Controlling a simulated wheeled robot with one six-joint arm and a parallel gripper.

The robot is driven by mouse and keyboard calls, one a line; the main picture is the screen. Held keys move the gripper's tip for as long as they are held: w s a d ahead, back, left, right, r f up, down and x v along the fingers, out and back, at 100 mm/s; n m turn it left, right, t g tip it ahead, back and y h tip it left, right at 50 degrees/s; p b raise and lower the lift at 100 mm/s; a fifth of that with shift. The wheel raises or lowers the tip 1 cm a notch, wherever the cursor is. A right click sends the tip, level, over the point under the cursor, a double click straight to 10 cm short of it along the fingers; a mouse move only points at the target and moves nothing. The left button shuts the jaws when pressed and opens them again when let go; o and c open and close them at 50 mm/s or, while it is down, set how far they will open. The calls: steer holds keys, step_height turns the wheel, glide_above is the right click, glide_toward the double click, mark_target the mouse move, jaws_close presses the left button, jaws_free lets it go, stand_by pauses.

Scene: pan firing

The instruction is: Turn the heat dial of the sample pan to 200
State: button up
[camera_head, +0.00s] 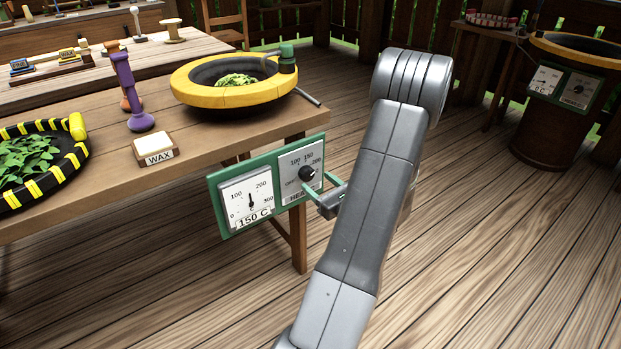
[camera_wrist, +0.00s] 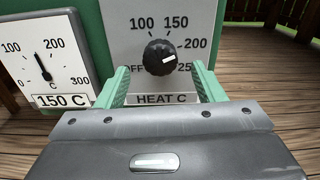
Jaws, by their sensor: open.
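The sample pan's heat dial is a black knob (camera_wrist: 159,57) on a grey panel marked HEAT C, with OFF, 100, 150, 200 and a partly hidden 25-something label. Its white mark points right, at or slightly below the 200 label. The dial also shows in the head view (camera_head: 308,173). My gripper (camera_wrist: 161,73) is open, its two green fingers on the left and right of the knob with gaps, their tips reaching about its lower part. In the head view my gripper (camera_head: 333,187) is just right of the panel. Contact is not visible.
A gauge (camera_wrist: 43,62) left of the dial shows 150 C. The yellow-rimmed sample pan (camera_head: 222,97) with green leaves is on the wooden table (camera_head: 205,140) above. A wax block (camera_head: 154,148) and purple tool (camera_head: 130,90) stand nearby.

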mark_target(310, 176)
steer(key=x, duration=0.5)
